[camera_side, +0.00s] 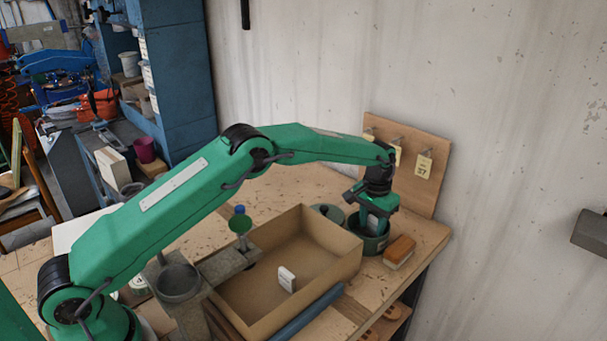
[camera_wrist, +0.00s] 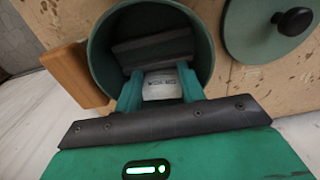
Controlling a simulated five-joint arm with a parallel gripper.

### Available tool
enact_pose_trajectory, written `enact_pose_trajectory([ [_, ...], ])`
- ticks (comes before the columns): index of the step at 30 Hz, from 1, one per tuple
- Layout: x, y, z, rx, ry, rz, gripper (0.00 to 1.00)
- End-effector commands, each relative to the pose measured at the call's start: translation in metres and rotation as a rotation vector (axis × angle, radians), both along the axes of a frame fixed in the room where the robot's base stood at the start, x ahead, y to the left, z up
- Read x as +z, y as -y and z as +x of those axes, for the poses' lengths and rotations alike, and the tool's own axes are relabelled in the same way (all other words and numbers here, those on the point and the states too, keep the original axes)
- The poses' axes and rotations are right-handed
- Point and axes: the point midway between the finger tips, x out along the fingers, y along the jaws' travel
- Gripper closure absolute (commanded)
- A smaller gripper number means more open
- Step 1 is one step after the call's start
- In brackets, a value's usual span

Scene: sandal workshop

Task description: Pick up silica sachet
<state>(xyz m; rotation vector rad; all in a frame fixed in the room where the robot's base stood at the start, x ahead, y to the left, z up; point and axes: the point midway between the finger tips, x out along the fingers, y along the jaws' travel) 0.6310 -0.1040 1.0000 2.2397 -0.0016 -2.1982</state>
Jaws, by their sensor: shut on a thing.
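My gripper (camera_wrist: 160,78) points down into a round green pot (camera_wrist: 100,38), its two green fingers inside the mouth. It is shut on a small white sachet (camera_wrist: 163,90) with dark lettering, held between the fingers. In the side view my gripper (camera_side: 376,226) is at the green pot (camera_side: 371,245) on the right part of the bench, with a bit of white showing by the fingers. How far the sachet is off the pot's floor cannot be told. Another small white packet (camera_side: 287,279) stands in the open cardboard box.
The cardboard box (camera_side: 335,234) is left of the pot. A green lid (camera_wrist: 266,25) with a black knob lies beside the pot. A brown block (camera_side: 399,250) is close to the pot's other side. A board with hanging tags (camera_side: 423,166) stands behind, against the wall.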

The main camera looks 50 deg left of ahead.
Motion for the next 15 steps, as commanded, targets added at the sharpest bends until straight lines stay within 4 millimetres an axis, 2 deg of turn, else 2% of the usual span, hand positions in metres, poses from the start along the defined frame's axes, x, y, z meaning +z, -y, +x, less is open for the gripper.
enact_pose_trajectory([
  [1,-0.014,0.002,-0.006,-0.005,-0.025,0.004,0.82],
  [5,-0.008,0.003,-0.007,-0.006,-0.026,0.004,0.82],
  [8,0.000,0.002,-0.007,-0.005,-0.027,0.005,0.82],
  [15,0.032,0.002,-0.005,-0.004,-0.020,0.003,0.82],
])
